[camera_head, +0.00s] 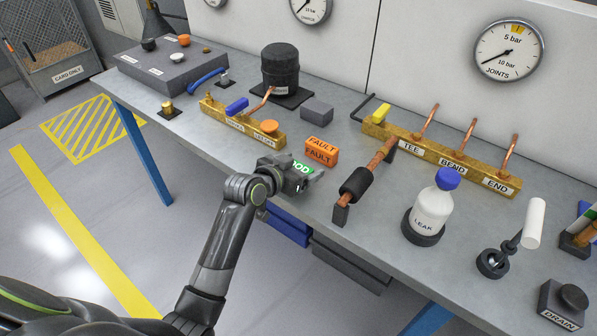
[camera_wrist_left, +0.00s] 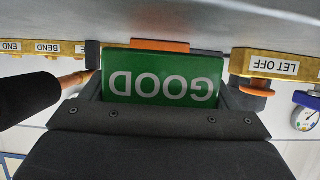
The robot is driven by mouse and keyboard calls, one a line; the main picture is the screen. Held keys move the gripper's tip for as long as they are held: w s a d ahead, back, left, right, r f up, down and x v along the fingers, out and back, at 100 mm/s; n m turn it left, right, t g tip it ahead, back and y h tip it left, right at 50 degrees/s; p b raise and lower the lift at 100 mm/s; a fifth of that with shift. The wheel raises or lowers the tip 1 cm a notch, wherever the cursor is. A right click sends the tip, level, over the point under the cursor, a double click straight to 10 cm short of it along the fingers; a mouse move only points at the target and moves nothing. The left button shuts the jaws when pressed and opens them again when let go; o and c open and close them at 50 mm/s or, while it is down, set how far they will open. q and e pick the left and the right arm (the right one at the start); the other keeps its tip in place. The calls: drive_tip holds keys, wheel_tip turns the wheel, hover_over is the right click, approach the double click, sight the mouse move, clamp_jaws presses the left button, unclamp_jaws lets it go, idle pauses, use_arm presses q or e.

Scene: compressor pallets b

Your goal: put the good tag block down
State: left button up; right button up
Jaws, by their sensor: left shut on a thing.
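The green good tag block (camera_head: 300,168), with white GOOD lettering, is held in my left gripper (camera_head: 303,178) near the table's front edge. In the left wrist view the good tag block (camera_wrist_left: 163,78) lies between the two fingers and its lettering is upside down. I cannot tell whether the block touches the table. The orange fault tag block (camera_head: 321,152) stands just behind it on the table, and its orange edge (camera_wrist_left: 160,45) shows past the good block in the left wrist view. My right gripper is not in view.
A brass manifold (camera_head: 225,117) lies to the left on the grey table (camera_head: 290,210). A copper pipe with a black sleeve (camera_head: 356,184) is to the right. A LEAK bottle (camera_head: 432,211) stands further right. A grey block (camera_head: 316,110) and a black compressor (camera_head: 280,68) are behind.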

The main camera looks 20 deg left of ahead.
use_arm(q)
wheel_tip(320, 180, up, 9)
drive_tip(key=shift+s+f, duration=0.1)
drive_tip(key=s+a+r+n+y, duration=0.3)
drive_tip(key=s+r+n+y, duration=0.15)
drive_tip(key=s+r, duration=0.55)
drive_tip(key=w+d+f+m+h, duration=0.3)
drive_tip(key=w+f+m+h, duration=0.1)
drive_tip(key=w+f, duration=0.6)
drive_tip(key=shift+f, duration=0.3)
drive_tip(key=shift+w+m+h, duration=0.1)
drive_tip(key=shift+m+h, duration=0.15)
wheel_tip(320, 180, down, 5)
drive_tip(key=shift+r, duration=0.1)
wheel_tip(320, 180, down, 5)
drive_tip(key=shift+r+p, duration=0.15)
drive_tip(key=shift+p, duration=0.2)
